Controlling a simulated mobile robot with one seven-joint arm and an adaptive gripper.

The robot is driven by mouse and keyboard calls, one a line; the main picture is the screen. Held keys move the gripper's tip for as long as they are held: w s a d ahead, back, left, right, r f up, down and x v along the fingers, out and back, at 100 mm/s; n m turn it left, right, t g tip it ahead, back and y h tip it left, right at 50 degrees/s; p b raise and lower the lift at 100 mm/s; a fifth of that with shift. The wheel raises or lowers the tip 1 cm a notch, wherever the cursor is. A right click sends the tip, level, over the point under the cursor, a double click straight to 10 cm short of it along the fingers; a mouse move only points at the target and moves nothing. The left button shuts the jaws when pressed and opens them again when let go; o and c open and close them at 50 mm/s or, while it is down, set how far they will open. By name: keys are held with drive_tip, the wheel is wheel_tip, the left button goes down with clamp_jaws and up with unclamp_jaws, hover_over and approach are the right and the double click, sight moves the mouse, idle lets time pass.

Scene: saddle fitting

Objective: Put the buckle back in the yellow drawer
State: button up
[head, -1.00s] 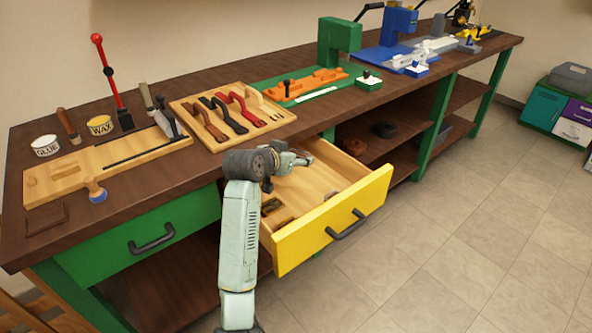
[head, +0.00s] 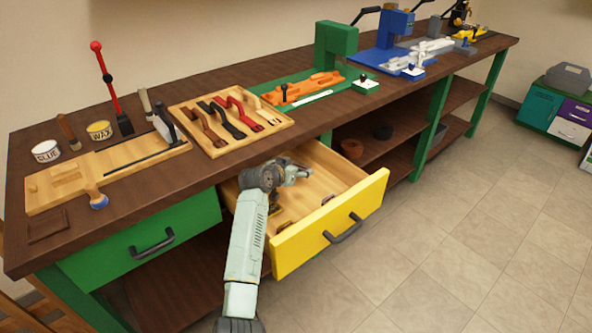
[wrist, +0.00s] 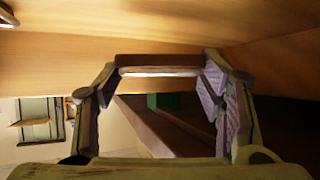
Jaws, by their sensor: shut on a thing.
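The yellow drawer (head: 335,221) is pulled out from under the bench, with a pale wooden inside. My gripper (head: 297,172) is over or inside the drawer's opening, towards its back; its exact height is unclear. In the wrist view my gripper (wrist: 160,68) has its fingers apart, with a narrow brown bar with a pale lower edge (wrist: 160,62) spanning between the tips. I take this to be the buckle seen edge-on; its shape is not clear. In the head view the held thing is too small to make out.
Small dark items lie in the drawer's front left, partly behind my arm. A green drawer (head: 145,240) is shut at left. The bench top (head: 225,165) above carries a wooden tool tray (head: 218,150). Wooden surfaces are close around my gripper in the wrist view.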

drive_tip(key=shift+w+f, duration=0.15)
drive_tip(key=shift+f, duration=0.4)
drive_tip(key=shift+f, duration=0.6)
drive_tip(key=o, duration=1.2)
drive_tip(key=shift+r, duration=0.2)
drive_tip(key=v, duration=0.7)
drive_tip(key=shift+s+a+r+b, duration=0.1)
drive_tip(key=shift+s+r+b, duration=0.15)
drive_tip(key=shift+r+b, duration=0.2)
